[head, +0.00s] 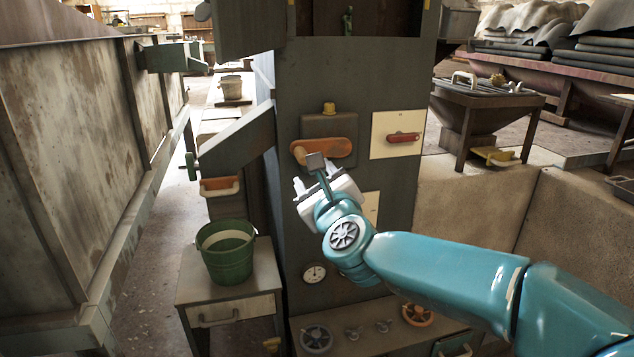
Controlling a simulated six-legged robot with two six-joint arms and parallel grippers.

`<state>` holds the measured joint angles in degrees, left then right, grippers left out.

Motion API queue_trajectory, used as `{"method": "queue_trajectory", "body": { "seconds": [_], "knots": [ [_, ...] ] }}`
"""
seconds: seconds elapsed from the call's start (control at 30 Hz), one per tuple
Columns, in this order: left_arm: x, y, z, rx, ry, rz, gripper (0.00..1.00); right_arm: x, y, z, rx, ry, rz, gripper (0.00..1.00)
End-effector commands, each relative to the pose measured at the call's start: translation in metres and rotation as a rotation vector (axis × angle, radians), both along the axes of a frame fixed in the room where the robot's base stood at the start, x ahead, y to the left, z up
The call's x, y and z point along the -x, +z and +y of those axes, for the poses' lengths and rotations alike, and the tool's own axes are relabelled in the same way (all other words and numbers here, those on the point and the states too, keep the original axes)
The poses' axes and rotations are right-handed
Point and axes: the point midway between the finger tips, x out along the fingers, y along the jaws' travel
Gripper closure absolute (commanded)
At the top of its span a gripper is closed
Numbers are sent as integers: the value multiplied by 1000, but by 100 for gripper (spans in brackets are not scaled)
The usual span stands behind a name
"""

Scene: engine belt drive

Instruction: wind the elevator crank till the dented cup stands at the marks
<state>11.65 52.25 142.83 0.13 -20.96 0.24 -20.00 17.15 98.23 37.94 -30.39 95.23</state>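An orange crank arm (332,147) is mounted on the front of the tall dark grey housing, with a tan knob (299,153) at its left end. My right gripper (315,162) is just below and right of the knob, its grey tip overlapping the lower edge of the crank in the view. I cannot tell whether it touches the crank or whether its fingers are open or shut. A small green piece (347,20) shows in the dark opening at the top of the housing. I cannot make out the dented cup or the marks. My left gripper is not in view.
A green bucket (227,252) stands on a small cabinet (230,290) left of the housing. A red handle (403,137) on a cream plate is right of the crank. A gauge (314,273) and a shelf with wheels (316,338) are below. A long trough wall (70,150) fills the left.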

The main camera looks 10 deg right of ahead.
Motion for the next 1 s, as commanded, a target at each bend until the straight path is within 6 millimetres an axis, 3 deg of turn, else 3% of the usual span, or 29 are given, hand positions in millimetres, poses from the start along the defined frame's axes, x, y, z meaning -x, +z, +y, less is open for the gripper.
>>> {"method": "queue_trajectory", "body": {
  "seconds": [0.5,0.77,1.0],
  "knots": [
    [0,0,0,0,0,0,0,8,0,0,33,0,-1,47],
    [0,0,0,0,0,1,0,8,1,-2,316,-12,-16,47],
    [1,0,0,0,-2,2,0,10,-11,-2,632,-15,-11,47]
  ]
}}
